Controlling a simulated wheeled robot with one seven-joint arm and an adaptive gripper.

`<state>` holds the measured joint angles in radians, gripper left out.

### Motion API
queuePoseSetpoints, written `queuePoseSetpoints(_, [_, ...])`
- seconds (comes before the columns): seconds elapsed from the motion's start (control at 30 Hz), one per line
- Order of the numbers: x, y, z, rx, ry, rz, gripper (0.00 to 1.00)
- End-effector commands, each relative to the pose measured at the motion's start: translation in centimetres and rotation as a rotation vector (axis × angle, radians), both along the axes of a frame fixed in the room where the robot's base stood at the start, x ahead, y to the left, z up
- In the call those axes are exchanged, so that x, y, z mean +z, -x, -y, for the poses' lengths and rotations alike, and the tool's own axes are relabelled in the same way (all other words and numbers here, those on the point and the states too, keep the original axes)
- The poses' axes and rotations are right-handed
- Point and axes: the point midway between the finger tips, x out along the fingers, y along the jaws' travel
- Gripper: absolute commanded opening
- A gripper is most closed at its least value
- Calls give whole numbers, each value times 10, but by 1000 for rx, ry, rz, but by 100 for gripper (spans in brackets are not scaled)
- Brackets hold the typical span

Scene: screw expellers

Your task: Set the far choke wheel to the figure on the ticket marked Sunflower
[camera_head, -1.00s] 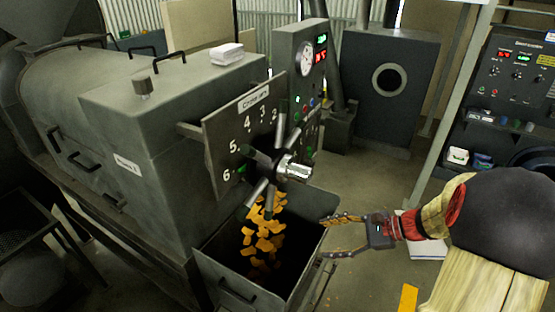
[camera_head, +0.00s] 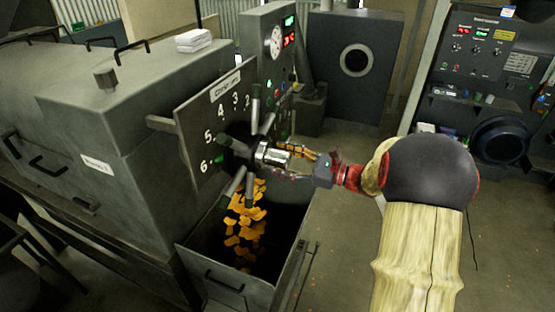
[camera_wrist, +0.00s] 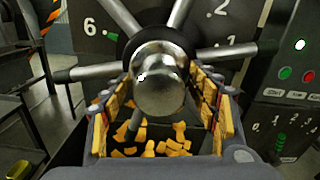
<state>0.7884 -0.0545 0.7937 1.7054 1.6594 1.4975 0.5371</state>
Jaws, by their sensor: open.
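The choke wheel (camera_head: 240,152) is a dark hub with several grey spokes and a shiny metal end, in front of a dark dial plate (camera_head: 192,118) numbered 2 to 6 in the head view. A green mark shows beside the 6. In the wrist view the shiny hub (camera_wrist: 160,80) sits between the fingers of my gripper (camera_wrist: 165,105), which is open around it; I cannot tell whether they touch it. In the head view my gripper (camera_head: 295,160) is at the hub's end. No ticket marked Sunflower can be made out.
A metal bin (camera_head: 290,275) with orange pieces of cake stands below the wheel. A control panel (camera_head: 268,60) with red and green displays is behind it. White papers (camera_head: 195,40) lie on the machine top. Open floor lies to the right.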

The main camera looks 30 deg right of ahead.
Motion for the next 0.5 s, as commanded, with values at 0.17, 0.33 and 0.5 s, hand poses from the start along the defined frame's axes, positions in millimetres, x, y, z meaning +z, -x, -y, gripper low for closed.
queuePoseSetpoints(0.17, [0, -6, -6, 1, 0, 0, 60])
queuePoseSetpoints(0.33, [0, -7, -6, 0, 0, 0, 60])
queuePoseSetpoints(0.5, [0, -6, -6, 0, 0, 0, 53])
